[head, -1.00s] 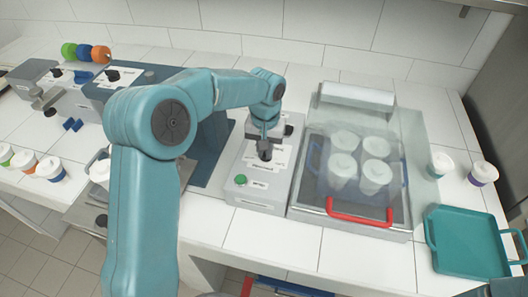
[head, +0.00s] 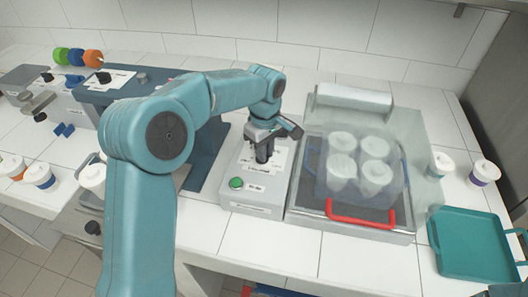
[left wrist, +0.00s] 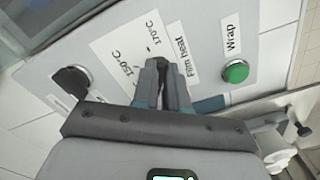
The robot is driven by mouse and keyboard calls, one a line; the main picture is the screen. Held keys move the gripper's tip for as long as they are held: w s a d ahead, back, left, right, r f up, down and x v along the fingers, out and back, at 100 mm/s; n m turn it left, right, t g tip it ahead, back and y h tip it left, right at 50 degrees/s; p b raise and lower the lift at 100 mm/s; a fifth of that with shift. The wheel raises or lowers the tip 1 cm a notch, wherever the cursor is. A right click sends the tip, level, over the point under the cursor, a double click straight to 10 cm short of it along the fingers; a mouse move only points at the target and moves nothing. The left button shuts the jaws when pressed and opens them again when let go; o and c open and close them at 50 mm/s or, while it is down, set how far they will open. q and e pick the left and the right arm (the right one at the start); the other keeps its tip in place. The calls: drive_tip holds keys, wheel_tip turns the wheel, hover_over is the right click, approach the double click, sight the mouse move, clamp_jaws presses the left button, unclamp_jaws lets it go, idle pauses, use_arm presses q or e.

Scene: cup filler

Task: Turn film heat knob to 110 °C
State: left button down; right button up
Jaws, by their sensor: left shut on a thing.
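The wrapper's control panel (head: 232,203) is a pale grey box left of the tray of wrapped cups. My left gripper (head: 263,153) reaches down onto it from above. In the left wrist view its fingers (left wrist: 162,82) are closed at the film heat knob, between the "150°C" and "170°C" marks and beside the "Film heat" label (left wrist: 187,63). The fingers hide most of the knob, and I cannot read where it points. The 110 °C mark is not visible. My right gripper is out of view.
A green Wrap button (head: 236,183) sits on the panel's near end. A second dark knob (left wrist: 72,80) shows in the left wrist view. Lidded cups under film (head: 357,165), a red handle (head: 359,216) and a teal tray (head: 470,244) lie to the right.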

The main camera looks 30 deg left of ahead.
use_arm(q)
drive_tip(key=n, duration=0.3)
drive_tip(key=shift+w+n, duration=0.2)
drive_tip(key=shift+n, duration=0.1)
drive_tip(key=shift+w+a+n+b, duration=0.1)
drive_tip(key=shift+n+b, duration=0.35)
drive_tip(key=shift+n, duration=1.15)
drive_tip(key=shift+f, duration=0.1)
drive_tip(key=c, duration=1.2)
unclamp_jaws()
drive_tip(key=shift+a, duration=0.1)
drive_tip(key=shift+o, duration=0.2)
drive_tip(key=shift+r, duration=0.4)
wheel_tip(320, 180, up, 16)
drive_tip(key=p, duration=0.2)
drive_tip(key=shift+f, duration=0.25)
